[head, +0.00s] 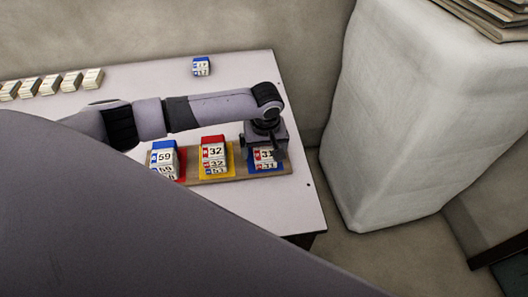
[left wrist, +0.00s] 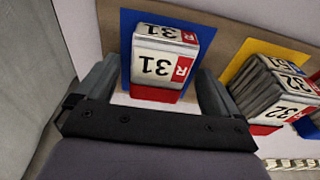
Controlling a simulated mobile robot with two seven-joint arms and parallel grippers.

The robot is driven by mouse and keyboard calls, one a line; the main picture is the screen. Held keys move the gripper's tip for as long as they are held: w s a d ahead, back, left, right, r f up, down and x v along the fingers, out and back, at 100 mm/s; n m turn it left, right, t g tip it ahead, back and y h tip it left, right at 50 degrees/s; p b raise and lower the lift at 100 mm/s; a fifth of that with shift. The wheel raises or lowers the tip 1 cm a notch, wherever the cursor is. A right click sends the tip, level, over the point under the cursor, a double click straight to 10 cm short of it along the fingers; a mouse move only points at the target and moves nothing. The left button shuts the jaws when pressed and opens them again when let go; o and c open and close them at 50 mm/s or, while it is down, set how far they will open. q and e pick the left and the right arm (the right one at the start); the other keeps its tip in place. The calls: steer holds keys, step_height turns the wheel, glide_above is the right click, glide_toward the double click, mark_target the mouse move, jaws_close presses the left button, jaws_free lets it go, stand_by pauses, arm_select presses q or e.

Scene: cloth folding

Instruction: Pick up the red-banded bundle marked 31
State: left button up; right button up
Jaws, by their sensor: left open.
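The red-banded bundle marked 31 (left wrist: 160,62) sits on a blue pad (left wrist: 127,28) at one end of a brown board. It has white faces with a red R strip and a red band at its near lower edge. My left gripper (head: 265,150) is above and around this bundle; in the head view it partly hides the bundle (head: 266,163). In the left wrist view the open fingers of my left gripper (left wrist: 158,80) stand on either side of the bundle, with gaps at both sides. I cannot tell how low the fingertips are.
A bundle marked 32 (head: 213,152) on a yellow pad and a blue-topped one marked 59 (head: 163,158) on a red pad share the brown board (head: 220,178). Another blue-banded bundle (head: 202,67) lies farther back. Several bundles (head: 48,85) line the left. A white block (head: 415,110) stands right.

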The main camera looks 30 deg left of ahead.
arm_select(q)
steer(key=shift+f, duration=0.25)
steer(key=c, duration=1.1)
steer(key=shift+o, duration=0.2)
